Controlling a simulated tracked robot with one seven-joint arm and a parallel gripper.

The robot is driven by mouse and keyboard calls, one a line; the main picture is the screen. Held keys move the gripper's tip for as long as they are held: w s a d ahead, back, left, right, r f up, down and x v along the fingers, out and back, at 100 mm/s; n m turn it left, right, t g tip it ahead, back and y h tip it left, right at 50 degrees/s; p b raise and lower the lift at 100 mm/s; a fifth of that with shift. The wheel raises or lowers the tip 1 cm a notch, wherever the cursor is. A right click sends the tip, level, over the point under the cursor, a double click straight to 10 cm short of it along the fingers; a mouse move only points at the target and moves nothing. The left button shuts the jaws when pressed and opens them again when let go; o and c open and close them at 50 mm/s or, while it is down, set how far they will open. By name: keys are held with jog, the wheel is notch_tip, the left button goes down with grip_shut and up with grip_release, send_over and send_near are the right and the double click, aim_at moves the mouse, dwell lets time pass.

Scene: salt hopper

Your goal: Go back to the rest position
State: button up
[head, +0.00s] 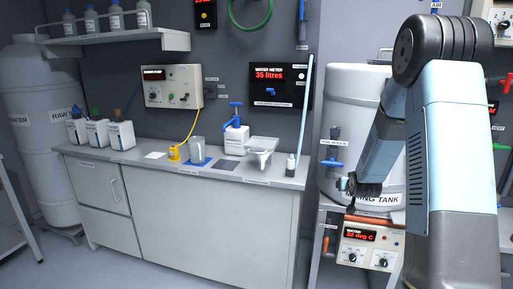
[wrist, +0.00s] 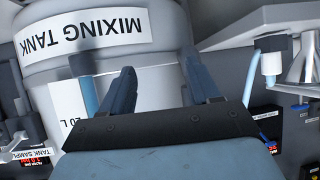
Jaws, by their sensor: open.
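My gripper (head: 352,185) hangs from my arm in front of the white mixing tank in the head view. In the wrist view its two dark fingers (wrist: 160,88) are spread apart with nothing between them. The mixing tank (wrist: 165,25) fills the upper part of that view, with its label upside down. In the head view the tank (head: 345,95) stands behind my arm, which hides its right side. I cannot tell whether the gripper touches the tank.
A grey counter (head: 240,180) holds a beaker (head: 197,150), a yellow probe (head: 174,153), a blue-topped dispenser (head: 236,135) and several white containers. A controller (head: 368,247) reading 22 deg C sits below the tank. A blue-handled valve (head: 333,163) is close by my gripper. Floor at lower left is clear.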

jog(key=s+a+r+g, duration=0.2)
jog(key=s+a+r, duration=0.2)
jog(key=s+r, duration=0.55)
jog(key=s+a+r+g, duration=0.1)
jog(key=s+a+r, duration=0.3)
jog(key=s+r, duration=0.55)
jog(key=s+a+r+g, duration=0.1)
jog(key=s+a, duration=0.1)
jog(key=s, duration=1)
jog(key=s+a+r+n+g+y, duration=0.1)
jog(key=s+a+r+g, duration=0.1)
jog(key=s, duration=1)
jog(key=shift+s+n+y, duration=0.2)
jog(key=shift+n+y, duration=0.1)
